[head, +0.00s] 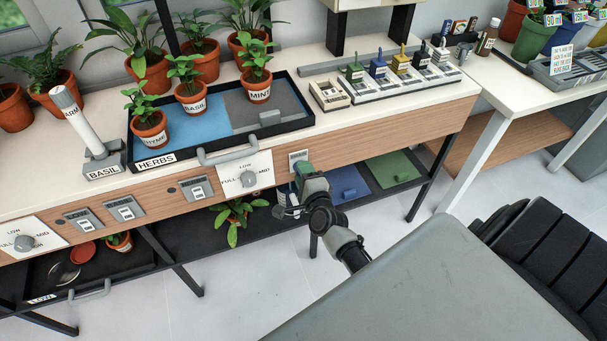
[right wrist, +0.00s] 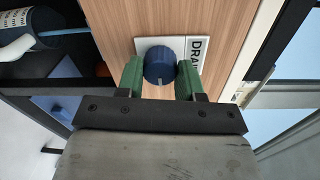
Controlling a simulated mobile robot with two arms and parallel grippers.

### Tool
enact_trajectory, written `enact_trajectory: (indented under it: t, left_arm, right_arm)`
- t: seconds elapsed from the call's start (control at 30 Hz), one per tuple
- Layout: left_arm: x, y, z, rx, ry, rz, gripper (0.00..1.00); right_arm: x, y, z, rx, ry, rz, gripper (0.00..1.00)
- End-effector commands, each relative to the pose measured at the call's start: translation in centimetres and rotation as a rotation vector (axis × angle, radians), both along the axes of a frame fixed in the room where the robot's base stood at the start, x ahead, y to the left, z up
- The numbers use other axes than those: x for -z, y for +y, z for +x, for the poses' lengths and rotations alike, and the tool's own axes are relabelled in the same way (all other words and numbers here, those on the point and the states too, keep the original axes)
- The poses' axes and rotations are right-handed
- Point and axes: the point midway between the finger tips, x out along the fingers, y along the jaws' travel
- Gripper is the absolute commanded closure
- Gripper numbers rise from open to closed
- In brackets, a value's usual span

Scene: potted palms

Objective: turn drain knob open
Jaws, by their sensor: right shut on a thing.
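The drain knob (right wrist: 158,56) is a round dark blue knob on a white plate (right wrist: 145,42) set in the wooden front panel. The plate's printed label reads "DRA", and the rest is hidden by a finger. A light pointer mark on the knob faces my gripper's palm in the right wrist view. My right gripper (right wrist: 159,68) has its green fingers on both sides of the knob and is shut on it. In the head view my right gripper (head: 304,178) covers the knob, just below the white plate (head: 299,156). My left gripper is not in view.
A handled herb tray (head: 300,125) with potted plants stands on the bench above. A dial plate (head: 260,167) and several switches are left of my gripper. A lower shelf (head: 180,232) holds a plant (head: 234,222) and blue and green mats. Open floor (head: 230,290) lies in front.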

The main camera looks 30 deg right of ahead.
Motion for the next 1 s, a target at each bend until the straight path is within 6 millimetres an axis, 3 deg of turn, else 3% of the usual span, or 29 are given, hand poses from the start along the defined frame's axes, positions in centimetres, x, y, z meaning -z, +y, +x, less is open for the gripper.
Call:
enact_trajectory:
  t: [0.63,0.67,0.8,1.0]
  left_arm:
    - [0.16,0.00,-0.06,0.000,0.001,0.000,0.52]
    - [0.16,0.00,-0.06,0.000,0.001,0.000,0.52]
    - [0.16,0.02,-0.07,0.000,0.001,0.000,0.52]
    - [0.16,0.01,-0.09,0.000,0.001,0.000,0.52]
  right_arm:
    - [0.10,-0.02,-0.05,0.000,-0.010,0.053,0.87]
    - [0.09,-0.01,-0.05,0.000,-0.010,0.053,0.62]
    - [0.08,-0.02,-0.05,0.000,-0.010,0.052,0.41]
    - [0.04,-0.01,-0.02,0.000,-0.011,0.051,0.38]
